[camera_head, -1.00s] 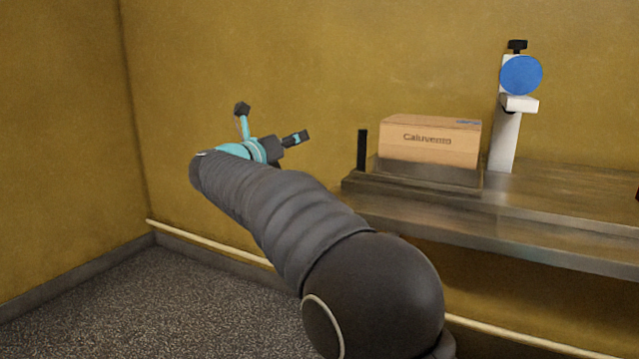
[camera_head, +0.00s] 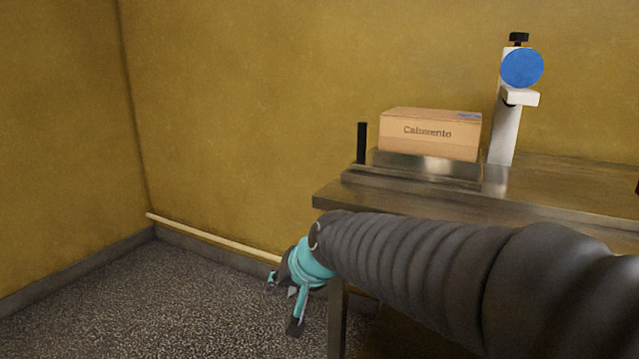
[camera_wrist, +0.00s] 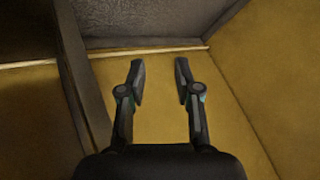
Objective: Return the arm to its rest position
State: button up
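My gripper (camera_head: 284,304) hangs low at the left front corner of the steel table in the head view, with the dark ribbed arm reaching in from the right. In the wrist view my gripper (camera_wrist: 159,80) shows two dark fingers standing apart with nothing between them. It is open and empty. Behind the fingers the wrist view shows yellow wall, a pale rail and a strip of grey floor.
The steel table (camera_head: 560,190) bears a cardboard box (camera_head: 430,135) on a metal platform, a black post (camera_head: 361,143) and a white stand with a blue disc (camera_head: 522,68). A pale rail (camera_head: 210,236) runs along the wall. The floor (camera_head: 150,300) at left is clear.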

jog(key=s+d+f+h, duration=0.2)
jog(key=s+d, duration=0.8)
jog(key=d, duration=0.1)
jog(key=s+d+f+g+h, duration=0.1)
jog(key=s+d+f+h, duration=0.1)
jog(key=s+d, duration=0.8)
jog(key=shift+s+d+h, duration=0.35)
jog(key=shift+d+h, duration=0.2)
jog(key=shift+h, duration=0.05)
jog(key=shift+f, duration=0.1)
